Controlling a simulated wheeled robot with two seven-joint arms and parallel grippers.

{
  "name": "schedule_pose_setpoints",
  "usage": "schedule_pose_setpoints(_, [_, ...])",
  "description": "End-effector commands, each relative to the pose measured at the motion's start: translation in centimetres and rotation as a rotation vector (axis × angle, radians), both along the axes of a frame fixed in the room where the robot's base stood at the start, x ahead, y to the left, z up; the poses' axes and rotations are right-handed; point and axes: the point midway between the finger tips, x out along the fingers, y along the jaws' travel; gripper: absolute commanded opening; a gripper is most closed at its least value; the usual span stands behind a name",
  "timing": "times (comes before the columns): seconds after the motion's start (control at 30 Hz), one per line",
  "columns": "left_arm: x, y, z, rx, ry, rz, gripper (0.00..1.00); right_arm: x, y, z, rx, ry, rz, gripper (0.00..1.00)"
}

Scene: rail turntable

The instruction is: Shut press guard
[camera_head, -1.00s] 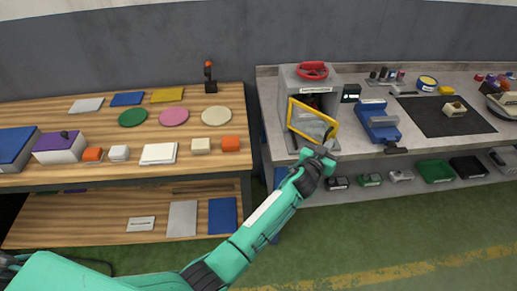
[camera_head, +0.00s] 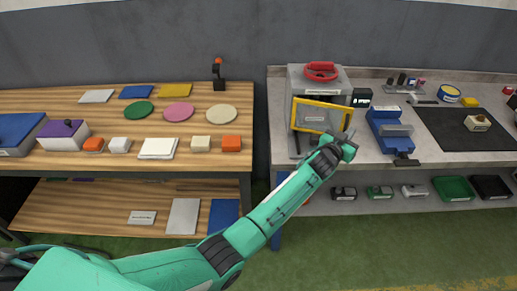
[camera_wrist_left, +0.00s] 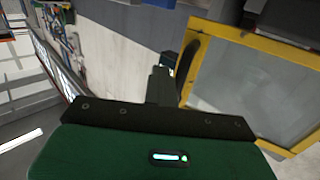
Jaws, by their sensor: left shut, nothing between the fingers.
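The press (camera_head: 297,80) is a grey box with a red handwheel on top, near the left end of the grey bench. Its guard (camera_head: 346,117) is a clear panel in a yellow frame at the front, slanted in the head view. My left gripper (camera_head: 349,135) is shut and empty, close to the guard's lower right corner. In the left wrist view the dark fingers (camera_wrist_left: 160,84) are just left of the guard's yellow frame (camera_wrist_left: 245,37). I cannot tell whether they touch it. The press opening is partly hidden behind the guard.
A blue vise-like device (camera_head: 388,130) stands right of the press, with a small black box (camera_head: 362,97) between them. A black mat (camera_head: 450,128) lies farther right. The wooden bench (camera_head: 60,165) at left holds discs and blocks. A gap separates the benches.

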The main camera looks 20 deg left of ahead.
Motion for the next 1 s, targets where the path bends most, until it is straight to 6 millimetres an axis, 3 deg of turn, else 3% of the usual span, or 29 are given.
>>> schedule_pose_setpoints(0.4, [3.0,0.1,-0.4,0.003,0.003,0.003,0.0,0.0,1.4,-2.5,0.015,-0.001,-0.004,0.76])
schedule_pose_setpoints(1.0, [3.4,0.1,-0.2,0.001,0.003,0.002,0.0,-0.1,0.6,-2.6,0.007,0.002,0.0,0.76])
